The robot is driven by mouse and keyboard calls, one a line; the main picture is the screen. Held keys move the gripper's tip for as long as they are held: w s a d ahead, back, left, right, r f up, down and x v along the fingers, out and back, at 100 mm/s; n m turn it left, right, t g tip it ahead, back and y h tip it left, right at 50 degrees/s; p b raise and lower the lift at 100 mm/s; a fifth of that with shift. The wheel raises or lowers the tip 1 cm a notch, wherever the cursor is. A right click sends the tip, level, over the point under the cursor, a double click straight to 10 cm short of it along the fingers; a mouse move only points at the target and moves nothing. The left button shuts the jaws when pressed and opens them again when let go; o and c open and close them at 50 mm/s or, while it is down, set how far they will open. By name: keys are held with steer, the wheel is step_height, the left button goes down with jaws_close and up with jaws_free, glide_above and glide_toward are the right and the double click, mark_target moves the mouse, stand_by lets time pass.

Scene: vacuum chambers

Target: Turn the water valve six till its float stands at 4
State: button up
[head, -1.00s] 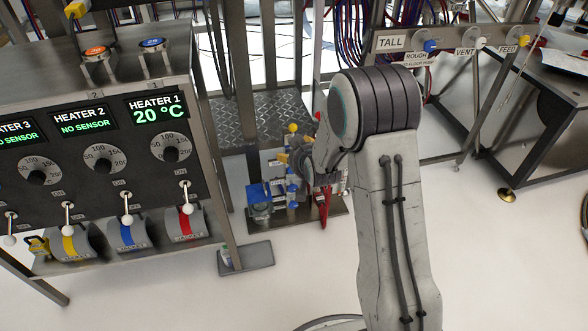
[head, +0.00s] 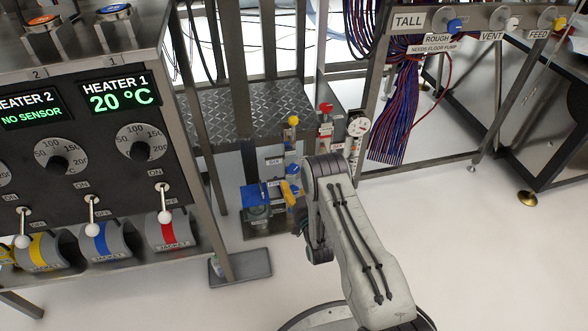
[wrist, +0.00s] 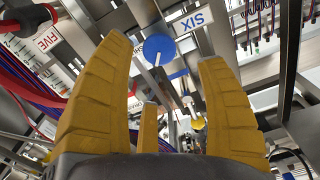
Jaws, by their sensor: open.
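In the wrist view the blue round knob (wrist: 159,50) with a white line across it lies beyond my gripper's fingertips, beside a white label reading SIX (wrist: 190,22). My gripper (wrist: 163,60) has its yellow fingers spread around the line of sight to the knob, open and empty. A gap seems to remain between fingers and knob. In the head view the yellow fingers of my gripper (head: 290,189) show low at the small blue-fitted water stand (head: 256,196). The float and its scale cannot be made out.
A label reading FIVE (wrist: 46,40) and a red handle (wrist: 30,18) are at left in the wrist view. A yellow knob (head: 293,120) and a red-topped fitting (head: 325,110) stand near my arm. The heater cabinet (head: 90,190) is at left. White floor is clear at right.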

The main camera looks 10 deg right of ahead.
mark_target(294, 170)
steer(key=shift+w+b, duration=1.45)
steer(key=shift+w, duration=2.05)
steer(key=c, duration=1.2)
steer(key=shift+r+n, duration=0.1)
steer(key=shift+n, duration=0.4)
steer(key=o, duration=1.2)
